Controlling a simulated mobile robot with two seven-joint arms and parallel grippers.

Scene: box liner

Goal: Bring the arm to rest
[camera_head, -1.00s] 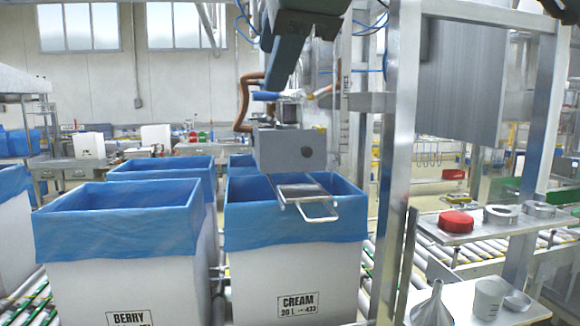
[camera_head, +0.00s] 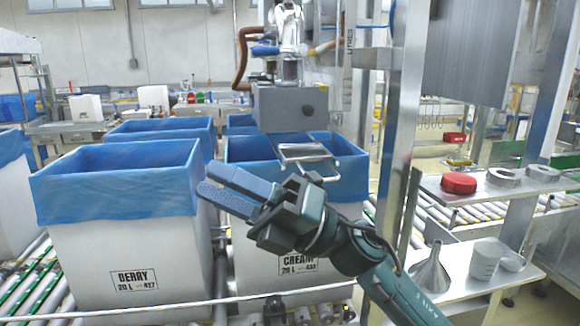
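My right arm comes in from the lower right. Its gripper (camera_head: 205,178) is in front of the lined boxes, pointing left, with nothing seen between the fingers. The two fingers lie close side by side from this angle, and I cannot tell whether they are shut. The CREAM box (camera_head: 298,263) stands behind the gripper and is partly hidden by it. The BERRY box (camera_head: 120,240) stands to the left of the gripper. Both have blue liners folded over their rims. My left gripper is not in view.
A grey filler head (camera_head: 290,107) hangs over the CREAM box. A metal post (camera_head: 398,150) stands right of it. Shelves at right hold a red lid (camera_head: 459,183), metal rings, a funnel (camera_head: 430,270) and a cup (camera_head: 486,261). Roller conveyors (camera_head: 40,280) run under the boxes.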

